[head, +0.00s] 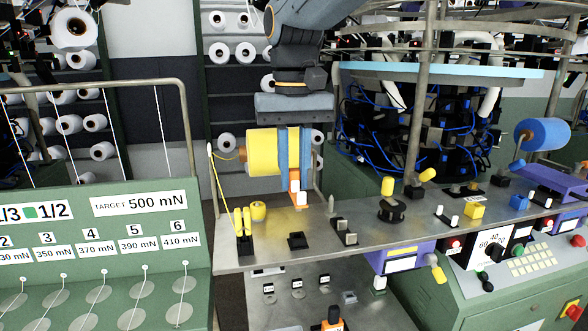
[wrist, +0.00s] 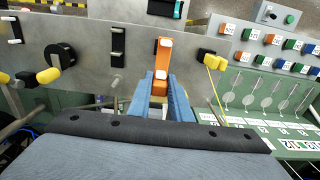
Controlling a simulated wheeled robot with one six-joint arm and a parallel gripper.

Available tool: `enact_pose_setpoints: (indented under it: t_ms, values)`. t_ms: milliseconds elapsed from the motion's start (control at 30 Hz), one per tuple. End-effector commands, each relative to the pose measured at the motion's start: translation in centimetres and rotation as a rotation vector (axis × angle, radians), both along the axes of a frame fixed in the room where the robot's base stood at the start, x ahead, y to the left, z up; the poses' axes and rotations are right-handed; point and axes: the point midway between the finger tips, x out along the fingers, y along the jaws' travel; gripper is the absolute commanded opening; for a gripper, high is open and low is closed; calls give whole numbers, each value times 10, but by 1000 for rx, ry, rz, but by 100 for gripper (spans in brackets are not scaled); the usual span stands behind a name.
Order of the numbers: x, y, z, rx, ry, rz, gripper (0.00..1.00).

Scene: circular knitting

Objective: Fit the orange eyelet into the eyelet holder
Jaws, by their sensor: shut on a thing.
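My gripper (head: 296,178) points down above the grey metal shelf, with its blue fingers shut on the orange eyelet (head: 294,186). The eyelet is an orange piece with a white part at its lower end. In the wrist view the eyelet (wrist: 163,52) sticks out past my gripper (wrist: 162,88). A small empty black socket (head: 297,240) stands on the shelf below the eyelet, apart from it. It looks like the eyelet holder, but I cannot tell for sure. The eyelet seems to hide it in the wrist view.
A large yellow yarn cone (head: 262,152) is beside my fingers. A green panel (head: 110,250) fills the left.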

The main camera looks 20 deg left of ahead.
Motion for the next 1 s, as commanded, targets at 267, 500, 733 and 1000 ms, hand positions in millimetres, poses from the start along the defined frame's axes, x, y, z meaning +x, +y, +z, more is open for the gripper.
enact_pose_setpoints:
  t_ms: [267,500,733,1000]
  values:
    - [0,0,-26,0,1,1,0]
    - [0,0,-42,0,-1,1,0]
    - [0,0,-45,0,-1,1,0]
    - [0,0,-44,0,-1,1,0]
